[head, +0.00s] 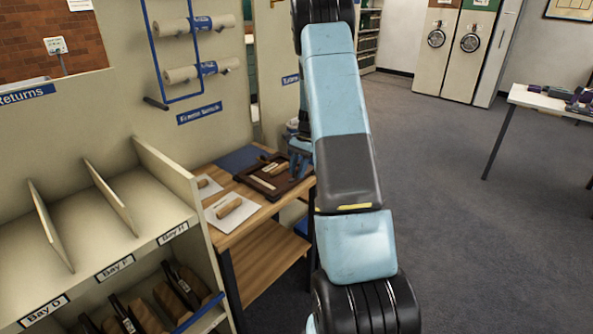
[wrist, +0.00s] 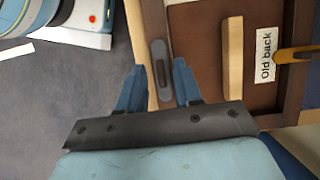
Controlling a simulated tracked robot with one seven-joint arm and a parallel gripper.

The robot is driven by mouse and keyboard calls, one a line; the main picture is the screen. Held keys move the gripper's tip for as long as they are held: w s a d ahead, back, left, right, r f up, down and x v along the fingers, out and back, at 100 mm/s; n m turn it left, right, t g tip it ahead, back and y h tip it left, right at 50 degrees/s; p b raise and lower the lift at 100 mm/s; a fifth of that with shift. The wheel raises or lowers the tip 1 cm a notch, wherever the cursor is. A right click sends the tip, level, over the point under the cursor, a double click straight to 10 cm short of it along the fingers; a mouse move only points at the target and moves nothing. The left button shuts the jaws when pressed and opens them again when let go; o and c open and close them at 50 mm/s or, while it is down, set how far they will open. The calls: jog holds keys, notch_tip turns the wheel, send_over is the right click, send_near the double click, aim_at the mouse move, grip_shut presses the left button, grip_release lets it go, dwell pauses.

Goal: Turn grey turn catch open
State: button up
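The grey turn catch (wrist: 161,58) is a slim, rounded bar with a darker slot, running lengthwise along the left side of a brown picture frame (wrist: 297,75) in the wrist view. My gripper (wrist: 160,66) is open, with one blue finger on each side of the catch. A gap shows between the catch and each finger. Its lower end is close to my gripper's dark bar. In the head view, my gripper (head: 300,157) is at the right edge of the frame (head: 249,182) on a wooden bench; the grey catch cannot be made out there.
A brass-coloured catch (wrist: 297,54) lies at the frame's right side, beside the "Old back" label (wrist: 265,55) and a wooden strip (wrist: 232,57). On the bench (head: 262,211), white sheets (head: 222,222) with wooden blocks lie left of the frame. Shelving bays (head: 100,225) stand at left.

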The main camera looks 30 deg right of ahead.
jog(key=v, duration=1.3)
jog(key=shift+r, duration=0.3)
jog(key=shift+w+d, duration=0.1)
jog(key=s+a+r+n+t+h, duration=0.3)
jog(key=s+a+r+n, duration=0.3)
jog(key=s+a+r, duration=1)
jog(key=s+a+r+n+t, duration=0.1)
jog(key=s+a+n, duration=0.1)
jog(key=s, duration=0.4)
jog(key=s+a+r+n+t, duration=0.1)
jog(key=s+a+n, duration=0.2)
jog(key=s+a, duration=0.2)
jog(key=s+a+n+t+h, duration=0.1)
jog(key=s+a+n+t, duration=0.1)
jog(key=s, duration=0.7)
jog(key=shift+s+a+r+n, duration=0.25)
jog(key=shift+a+r+n, duration=0.15)
jog(key=shift+a, duration=0.45)
